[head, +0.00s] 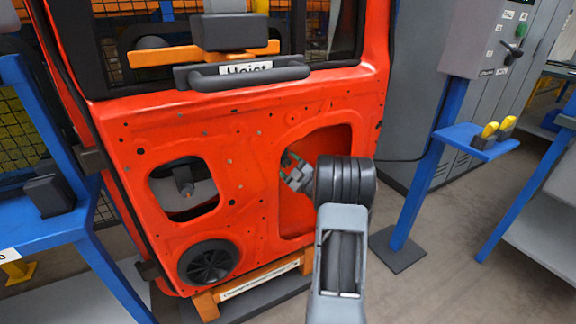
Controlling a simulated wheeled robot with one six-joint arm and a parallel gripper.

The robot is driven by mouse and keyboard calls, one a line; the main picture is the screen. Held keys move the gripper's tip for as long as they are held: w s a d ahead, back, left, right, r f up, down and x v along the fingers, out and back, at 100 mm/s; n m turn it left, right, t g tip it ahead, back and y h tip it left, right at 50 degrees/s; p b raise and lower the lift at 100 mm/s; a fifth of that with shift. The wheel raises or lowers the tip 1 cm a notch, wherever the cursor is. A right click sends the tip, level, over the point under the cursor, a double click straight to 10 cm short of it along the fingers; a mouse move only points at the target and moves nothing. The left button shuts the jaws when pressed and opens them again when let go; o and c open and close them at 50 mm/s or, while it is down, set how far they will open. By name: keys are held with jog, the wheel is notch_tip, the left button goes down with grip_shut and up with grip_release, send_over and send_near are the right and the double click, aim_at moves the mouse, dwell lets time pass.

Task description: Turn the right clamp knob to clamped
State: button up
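An orange-red car door (240,140) stands upright in front of me. My arm reaches up from the bottom, and its black joint covers part of the door's right-hand opening. A small grey part with green and red bits, which looks like my gripper (296,172), shows left of that joint, in front of or inside the opening. Its fingers are too small to tell open from shut. A grey control box (478,38) at the upper right carries a dark knob or lever (514,52) with a green part. I cannot tell for sure which part is the right clamp knob, and its labels are too small to read.
A hoist with a black bar (250,75) and orange arm spans the door's top. A blue stand (428,165) right of the door carries yellow-handled items (497,128). A blue frame (60,225) stands at left. Floor (470,265) is open at lower right.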

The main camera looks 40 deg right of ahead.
jog(key=p+v, duration=0.2)
jog(key=v, duration=1.1)
jog(key=shift+s, duration=0.35)
jog(key=shift+f, duration=0.15)
